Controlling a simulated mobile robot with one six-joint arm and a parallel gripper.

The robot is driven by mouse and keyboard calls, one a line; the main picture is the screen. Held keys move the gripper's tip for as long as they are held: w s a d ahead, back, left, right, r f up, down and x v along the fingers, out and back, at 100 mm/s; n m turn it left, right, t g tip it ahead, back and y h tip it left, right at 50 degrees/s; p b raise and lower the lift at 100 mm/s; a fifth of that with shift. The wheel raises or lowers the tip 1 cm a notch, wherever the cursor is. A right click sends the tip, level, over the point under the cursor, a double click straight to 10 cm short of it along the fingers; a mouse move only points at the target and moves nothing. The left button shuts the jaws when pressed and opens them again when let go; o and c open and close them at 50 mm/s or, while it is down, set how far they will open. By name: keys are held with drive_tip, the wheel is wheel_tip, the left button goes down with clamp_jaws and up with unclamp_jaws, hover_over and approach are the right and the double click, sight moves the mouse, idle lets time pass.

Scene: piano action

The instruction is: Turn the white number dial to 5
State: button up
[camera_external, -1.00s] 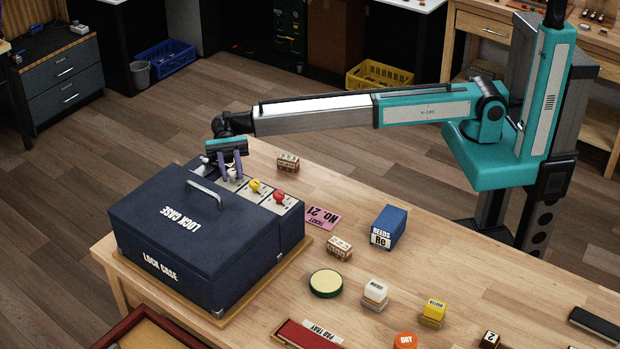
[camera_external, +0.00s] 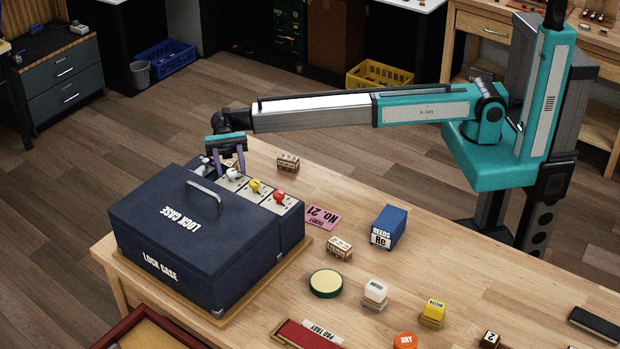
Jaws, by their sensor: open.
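The dark blue lock case (camera_external: 190,240) stands on a wooden board at the left end of the table. A light panel along its back edge bears a white dial (camera_external: 232,174), a yellow dial (camera_external: 254,186) and a red dial (camera_external: 279,196). Their numbers are too small to read. My gripper (camera_external: 228,168) is open, pointing down, just above and behind the white dial. The white dial shows below the fingers, and I see nothing held between them. A grey part (camera_external: 205,163) shows at the panel's left end, partly hidden by the gripper.
The case's handle (camera_external: 204,193) stands up near the dials. A stamp block (camera_external: 288,162) lies right of the gripper. A pink ticket (camera_external: 321,217), a blue reeds box (camera_external: 389,227) and a round green tin (camera_external: 326,283) lie right of the case.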

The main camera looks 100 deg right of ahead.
sight(232, 176)
drive_tip(key=shift+w+d+b, duration=0.1)
drive_tip(key=shift+d+b, duration=0.25)
drive_tip(key=shift+d, duration=2.3)
drive_tip(key=shift+w, duration=0.1)
drive_tip(key=shift+w, duration=0.15)
drive_tip(key=shift+a+m+t, duration=0.2)
drive_tip(key=shift+m+t, duration=0.1)
drive_tip(key=shift+t, duration=0.5)
drive_tip(key=s+d+m+t+h+p, duration=0.1)
drive_tip(key=s+d+m+t+p, duration=0.2)
drive_tip(key=s+d+t+p, duration=0.1)
drive_tip(key=shift+s+d+m+t+p, duration=0.35)
drive_tip(key=shift+s+d+t, duration=0.3)
drive_tip(key=shift+d, duration=0.3)
drive_tip(key=shift+a, duration=0.1)
drive_tip(key=p+x, duration=0.3)
drive_tip(key=x, duration=1)
drive_tip(key=shift+a, duration=0.3)
